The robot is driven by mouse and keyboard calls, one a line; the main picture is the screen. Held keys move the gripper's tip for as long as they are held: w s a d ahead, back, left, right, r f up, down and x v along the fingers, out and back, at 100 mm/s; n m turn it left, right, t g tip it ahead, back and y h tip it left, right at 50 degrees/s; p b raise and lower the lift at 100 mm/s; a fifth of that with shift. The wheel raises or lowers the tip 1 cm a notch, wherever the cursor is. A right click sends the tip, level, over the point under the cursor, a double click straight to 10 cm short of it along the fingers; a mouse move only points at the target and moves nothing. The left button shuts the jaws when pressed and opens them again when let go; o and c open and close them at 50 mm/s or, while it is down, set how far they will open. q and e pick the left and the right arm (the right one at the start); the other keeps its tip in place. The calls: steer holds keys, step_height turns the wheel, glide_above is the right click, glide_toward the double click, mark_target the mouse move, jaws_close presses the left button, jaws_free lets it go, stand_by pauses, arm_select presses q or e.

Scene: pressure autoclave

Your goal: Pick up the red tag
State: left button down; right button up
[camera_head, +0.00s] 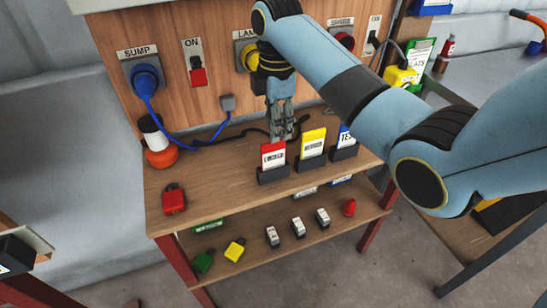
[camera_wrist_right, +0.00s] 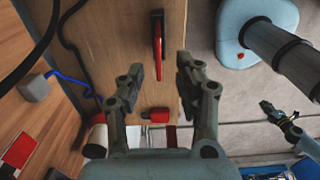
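The red tag (camera_head: 273,155) with a white label stands upright in a dark holder on the upper bench top, left of a yellow tag. In the right wrist view the red tag (camera_wrist_right: 158,40) shows nearly edge-on, beyond my fingertips. My right gripper (camera_head: 284,132) points down just behind and above the red tag in the head view. In the wrist view my right gripper (camera_wrist_right: 160,68) is open, with nothing between its fingers. What looks like my left gripper (camera_wrist_right: 275,112) shows small at the right of the wrist view; its fingers are unclear.
A yellow tag (camera_head: 313,142) and a blue tag (camera_head: 346,138) stand in holders to the right. A red padlock (camera_head: 174,199) lies on the left of the bench. A blue cable (camera_head: 165,143) and panel switches are behind. Padlocks and small blocks are on the lower shelf.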

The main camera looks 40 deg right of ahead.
mark_target(273, 156)
steer(key=f, duration=0.9)
steer(key=shift+w+a+f+b, duration=0.15)
steer(key=shift+a+f+b, duration=0.1)
steer(key=shift+f+b, duration=0.05)
jaws_close()
